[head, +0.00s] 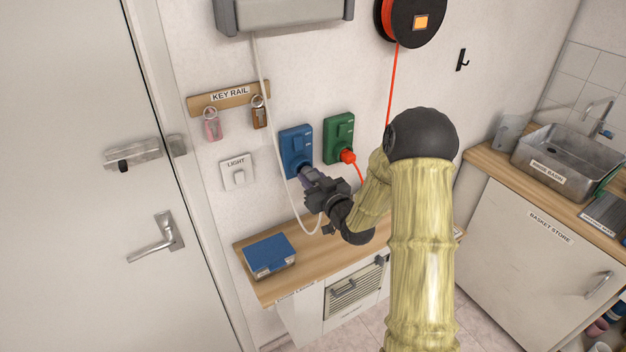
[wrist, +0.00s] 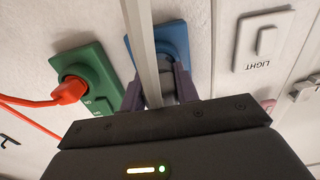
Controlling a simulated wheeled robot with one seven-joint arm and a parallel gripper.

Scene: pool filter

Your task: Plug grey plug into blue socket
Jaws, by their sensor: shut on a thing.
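The blue socket (head: 297,143) is on the wall left of the green socket; it also shows in the wrist view (wrist: 174,42), partly covered by the pale cable. My gripper (head: 312,177) is at its lower part, pointing at the wall. In the wrist view my gripper's fingers (wrist: 159,88) are shut on the grey plug (wrist: 168,88), which lies between them in front of the blue socket. The plug is mostly hidden by the fingers and cable. I cannot tell whether it touches or sits in the socket.
The green socket (head: 339,138) holds a red plug (head: 347,156) with a red cord from the reel (head: 410,18). A pale cable (head: 265,88) hangs from the grey wall box (head: 280,12) past the light switch (head: 236,172). A blue box (head: 269,254) lies on the wooden shelf below.

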